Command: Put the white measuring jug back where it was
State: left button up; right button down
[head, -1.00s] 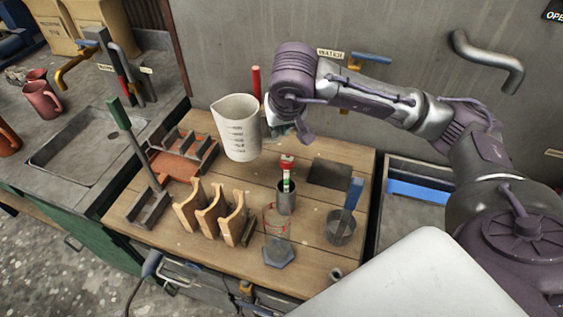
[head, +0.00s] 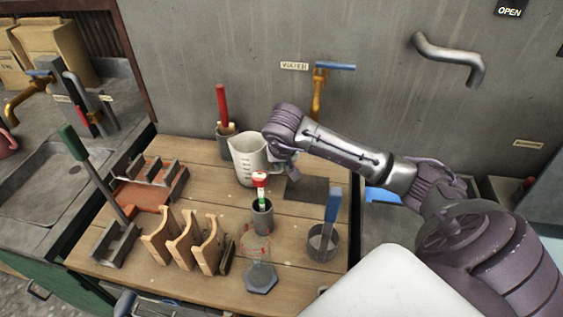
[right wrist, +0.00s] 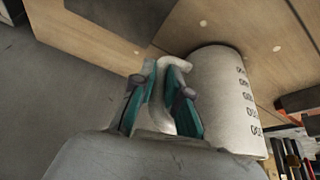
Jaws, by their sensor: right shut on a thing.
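The white measuring jug (head: 249,158) with dark graduation marks is upright at the back of the wooden bench, left of a dark square mat (head: 306,189). My right gripper (head: 283,150) is shut on the jug's handle, at the jug's right side. In the right wrist view the teal-padded fingers (right wrist: 162,105) close around the handle, and the jug's body (right wrist: 226,95) is beside them. The jug's base is at or just above the bench top; I cannot tell if it touches. My left gripper is not in view.
A grey cup with a red-handled tool (head: 224,139) stands behind the jug. A small cup with a red-topped tube (head: 262,214) is in front. Wooden holders (head: 184,241), a glass vessel (head: 259,262) and a pot (head: 322,243) fill the front. A brass tap (head: 318,92) is behind.

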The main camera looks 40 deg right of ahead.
jog(key=shift+f, duration=0.25)
jog(key=c, duration=1.2)
grip_release()
jog(key=b+v, duration=0.1)
jog(key=v, duration=1.1)
